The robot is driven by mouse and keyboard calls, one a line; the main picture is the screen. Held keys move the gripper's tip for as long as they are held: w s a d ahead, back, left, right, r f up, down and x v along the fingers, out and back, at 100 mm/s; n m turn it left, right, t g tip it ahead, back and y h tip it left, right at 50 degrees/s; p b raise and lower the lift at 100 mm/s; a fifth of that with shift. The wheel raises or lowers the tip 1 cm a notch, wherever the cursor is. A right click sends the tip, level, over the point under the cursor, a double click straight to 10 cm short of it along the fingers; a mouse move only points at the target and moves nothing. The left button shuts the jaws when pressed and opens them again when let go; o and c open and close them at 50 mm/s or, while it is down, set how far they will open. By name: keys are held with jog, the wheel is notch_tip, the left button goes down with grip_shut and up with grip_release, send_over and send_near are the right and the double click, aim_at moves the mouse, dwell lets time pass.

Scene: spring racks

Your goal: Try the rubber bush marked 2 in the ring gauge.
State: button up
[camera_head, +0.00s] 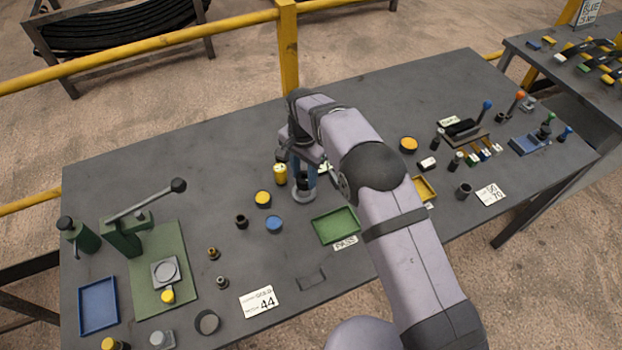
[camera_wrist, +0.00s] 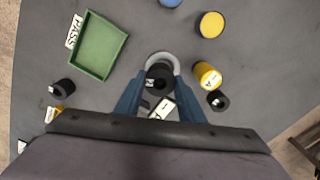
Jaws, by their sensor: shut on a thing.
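My gripper (camera_wrist: 160,92) points down with its two blue fingers shut on a black rubber bush (camera_wrist: 160,74). A white mark shows on the bush's side, too small to read. The bush is right at the light grey ring gauge (camera_wrist: 163,56), overlapping its opening in the wrist view. In the head view the bush (camera_head: 303,179) shows between the fingers, over the ring gauge (camera_head: 303,195). I cannot tell whether its lower end is inside the ring. A white card marked 1 (camera_wrist: 162,108) lies behind the bush, between the fingers.
A yellow cylinder (camera_wrist: 207,75) and a black bush (camera_wrist: 217,100) stand close beside the right finger. Another black bush (camera_wrist: 64,87) is at left. The green PASS tray (camera_head: 337,226), blue disc (camera_head: 274,224) and yellow disc (camera_head: 263,199) lie near the gauge. A green lever press (camera_head: 124,238) stands at left.

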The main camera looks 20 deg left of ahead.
aim_at(304, 178)
jog(key=shift+w+a+n, duration=0.2)
jog(key=shift+w+n, duration=0.1)
jog(key=shift+n, duration=0.1)
jog(key=shift+f+b, duration=1.45)
jog(key=shift+f, duration=0.8)
jog(key=shift+f, duration=0.15)
dwell(0.9)
jog(key=o, duration=1.1)
jog(key=shift+r+b, duration=1.3)
jog(key=shift+r, duration=2.4)
